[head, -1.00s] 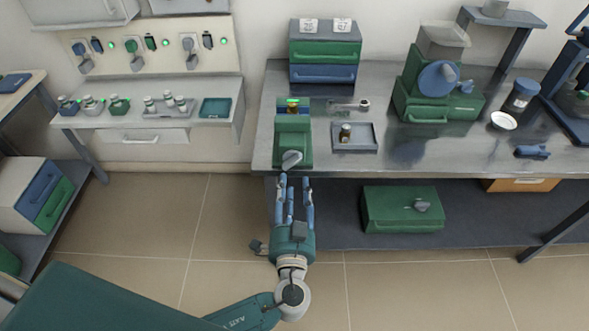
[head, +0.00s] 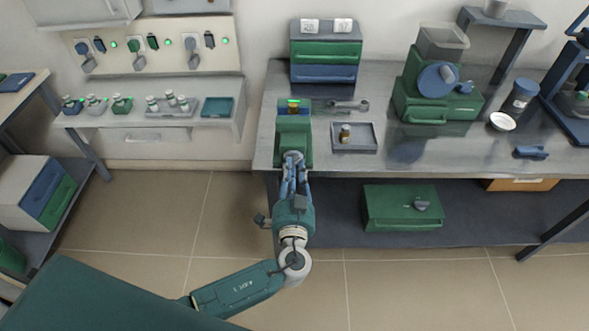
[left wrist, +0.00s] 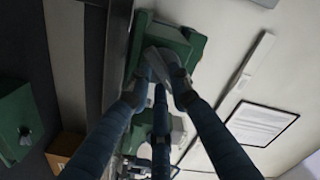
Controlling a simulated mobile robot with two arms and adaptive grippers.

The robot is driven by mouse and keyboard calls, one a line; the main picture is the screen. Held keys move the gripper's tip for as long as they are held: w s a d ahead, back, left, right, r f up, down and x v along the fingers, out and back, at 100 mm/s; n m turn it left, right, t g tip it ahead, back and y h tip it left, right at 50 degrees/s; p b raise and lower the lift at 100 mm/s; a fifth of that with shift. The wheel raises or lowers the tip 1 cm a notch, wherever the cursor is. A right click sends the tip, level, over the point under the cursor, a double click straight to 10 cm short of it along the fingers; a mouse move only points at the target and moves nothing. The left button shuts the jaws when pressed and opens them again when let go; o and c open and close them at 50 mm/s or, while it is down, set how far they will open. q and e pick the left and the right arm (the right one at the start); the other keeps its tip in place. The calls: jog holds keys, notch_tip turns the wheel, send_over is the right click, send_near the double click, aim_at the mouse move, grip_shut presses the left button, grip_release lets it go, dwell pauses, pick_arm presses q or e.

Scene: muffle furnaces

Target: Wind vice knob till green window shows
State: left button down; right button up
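The green vice (head: 293,135) stands at the left front of the steel bench. Its grey knob (head: 293,157) faces the front edge, partly covered by my fingers, and also shows in the left wrist view (left wrist: 163,60). My left gripper (head: 293,164) has its blue fingers drawn together around the knob; in the left wrist view the fingertips (left wrist: 160,84) lie against its sides. My right gripper is out of view.
A grey tray (head: 367,147) with a small brown vial (head: 345,134) sits right of the vice, with a wrench-like tool (head: 350,105) behind it. Green and blue drawers (head: 325,50) stand at the back. A green box (head: 403,207) is on the lower shelf.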

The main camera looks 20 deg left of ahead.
pick_arm(q)
jog(key=m+b, duration=0.1)
jog(key=m, duration=0.1)
jog(key=shift+m+b, duration=0.3)
jog(key=shift+m, duration=0.1)
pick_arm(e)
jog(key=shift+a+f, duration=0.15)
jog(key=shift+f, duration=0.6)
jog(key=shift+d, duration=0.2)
pick_arm(q)
jog(key=c, duration=1.6)
grip_release()
jog(key=shift+o, duration=0.2)
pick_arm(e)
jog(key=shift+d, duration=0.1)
pick_arm(q)
jog(key=v, duration=1.2)
